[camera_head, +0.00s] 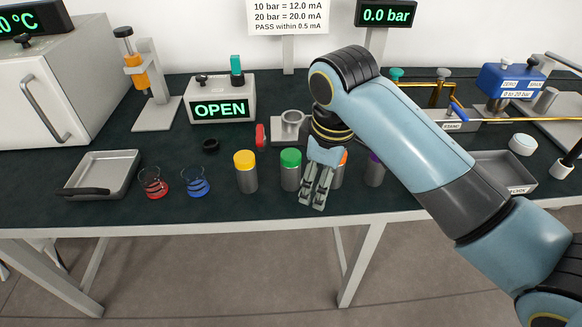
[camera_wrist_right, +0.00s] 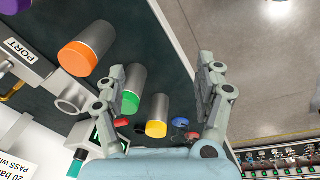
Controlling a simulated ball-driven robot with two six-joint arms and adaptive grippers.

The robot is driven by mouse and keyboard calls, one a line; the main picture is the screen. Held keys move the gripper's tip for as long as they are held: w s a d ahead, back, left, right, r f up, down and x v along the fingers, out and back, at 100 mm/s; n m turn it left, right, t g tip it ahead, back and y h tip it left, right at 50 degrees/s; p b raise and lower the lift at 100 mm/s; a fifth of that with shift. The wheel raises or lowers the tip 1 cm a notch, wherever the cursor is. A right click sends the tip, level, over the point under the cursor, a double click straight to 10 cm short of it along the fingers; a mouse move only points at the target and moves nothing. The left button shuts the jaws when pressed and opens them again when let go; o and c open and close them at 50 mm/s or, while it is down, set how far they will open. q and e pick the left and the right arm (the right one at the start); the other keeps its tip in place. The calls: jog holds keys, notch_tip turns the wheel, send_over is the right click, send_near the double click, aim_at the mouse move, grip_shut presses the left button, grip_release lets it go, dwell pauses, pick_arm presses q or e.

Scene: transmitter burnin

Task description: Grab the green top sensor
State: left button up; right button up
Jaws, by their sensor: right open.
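The green-top sensor (camera_head: 290,171) is an upright silver cylinder with a green cap, standing near the table's front edge. It also shows in the right wrist view (camera_wrist_right: 134,82), where one finger overlaps its side. My right gripper (camera_head: 311,205) is just right of it in the head view, pointing down in front of the orange-top sensor (camera_head: 338,178). In the wrist view my right gripper (camera_wrist_right: 162,70) is open, its fingers wide apart with nothing gripped. Whether a finger touches the green-top sensor I cannot tell. My left gripper is not in view.
A yellow-top sensor (camera_head: 246,175) stands left of the green one and a purple-top sensor (camera_head: 375,172) to the right. A metal holder (camera_head: 291,122) stands behind.

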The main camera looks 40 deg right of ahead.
aim_at(291, 168)
jog(key=w+r+n, duration=0.1)
jog(key=w, duration=0.2)
jog(key=w+d+n+g, duration=0.1)
jog(key=w, duration=0.3)
jog(key=w+r+n, duration=0.1)
jog(key=w, duration=0.3)
jog(key=shift+w+d+r+n+g+y, duration=0.15)
jog(key=shift+r+n+g+y, duration=0.15)
jog(key=shift+r+n, duration=0.1)
notch_tip(291, 168, down, 10)
jog(key=shift+w+f, duration=0.1)
jog(key=shift+f, duration=0.15)
jog(key=shift+r, duration=0.1)
grip_shut()
